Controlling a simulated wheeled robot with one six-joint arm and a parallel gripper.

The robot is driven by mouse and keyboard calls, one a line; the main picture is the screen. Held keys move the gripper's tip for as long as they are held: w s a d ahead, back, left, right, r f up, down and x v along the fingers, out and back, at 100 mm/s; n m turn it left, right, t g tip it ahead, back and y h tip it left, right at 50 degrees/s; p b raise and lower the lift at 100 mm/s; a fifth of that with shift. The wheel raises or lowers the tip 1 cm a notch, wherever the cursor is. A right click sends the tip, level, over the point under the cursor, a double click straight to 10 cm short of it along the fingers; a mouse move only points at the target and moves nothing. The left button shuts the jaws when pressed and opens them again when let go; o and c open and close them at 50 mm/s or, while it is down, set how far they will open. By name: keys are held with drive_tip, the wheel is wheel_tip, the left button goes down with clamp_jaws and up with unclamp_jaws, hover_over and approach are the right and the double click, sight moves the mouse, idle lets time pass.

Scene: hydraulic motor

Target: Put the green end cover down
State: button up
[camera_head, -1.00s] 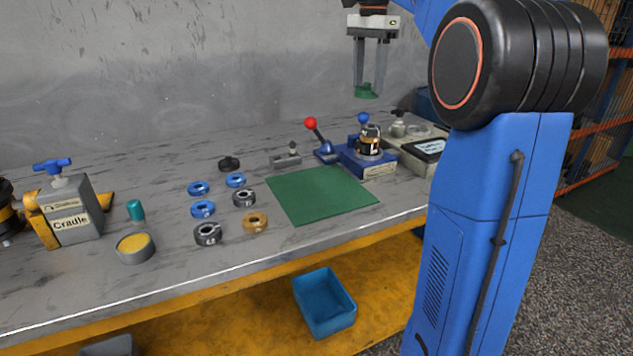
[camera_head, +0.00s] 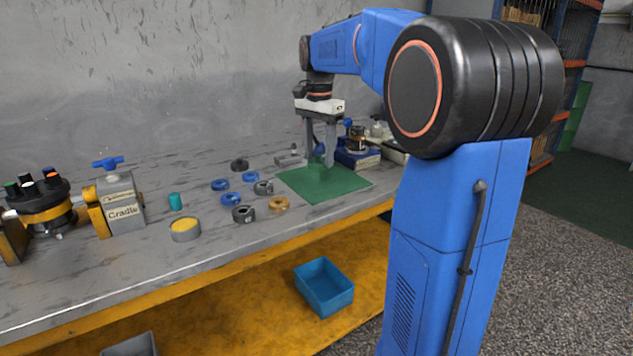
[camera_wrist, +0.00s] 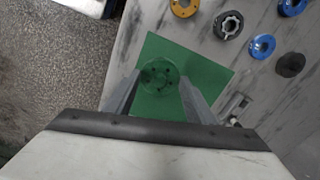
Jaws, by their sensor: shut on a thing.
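The green end cover (camera_wrist: 158,76) is a round disc with several dark holes. It sits between the fingertips of my gripper (camera_wrist: 160,82) in the wrist view. My gripper (camera_head: 320,160) is shut on the cover and points down over the green mat (camera_head: 322,187). In the head view the cover is hard to make out against the fingers and the same-coloured mat. The mat also shows around the cover in the wrist view (camera_wrist: 207,75). I cannot tell whether the cover touches the mat or is just above it.
Blue rings (camera_head: 231,200), grey rings (camera_head: 243,214) and an orange ring (camera_head: 279,204) lie left of the mat. A blue fixture (camera_head: 357,158) stands behind it at the right. The mat's front part is clear.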

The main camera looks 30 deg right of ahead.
sight(319, 156)
drive_tip(key=shift+f, duration=3.8)
drive_tip(key=shift+f, duration=0.1)
drive_tip(key=o, duration=1.3)
wheel_tip(319, 156, up, 12)
drive_tip(key=shift+r, duration=0.1)
drive_tip(key=s+a+f+n+t, duration=0.1)
drive_tip(key=s+a+f+n, duration=0.35)
drive_tip(key=s, duration=0.35)
drive_tip(key=s+a+f+n+t, duration=0.2)
drive_tip(key=s+a+f+n, duration=0.1)
drive_tip(key=s+a, duration=0.4)
drive_tip(key=s+a+f+n, duration=0.1)
drive_tip(key=s+f+n, duration=0.1)
drive_tip(key=s+f, duration=0.2)
drive_tip(key=s+a+f+n+t, duration=0.1)
drive_tip(key=s+f+n, duration=0.1)
drive_tip(key=s+f, duration=0.3)
drive_tip(key=s+a+f+n, duration=0.1)
drive_tip(key=s+f+n, duration=0.2)
drive_tip(key=s+f, duration=0.1)
drive_tip(key=shift+s+a+f+t, duration=0.15)
drive_tip(key=shift+s+t, duration=0.05)
drive_tip(key=shift+s, duration=0.15)
drive_tip(key=shift+s+a+f+t, duration=0.1)
drive_tip(key=shift+s+f+t, duration=0.1)
drive_tip(key=shift+s, duration=0.15)
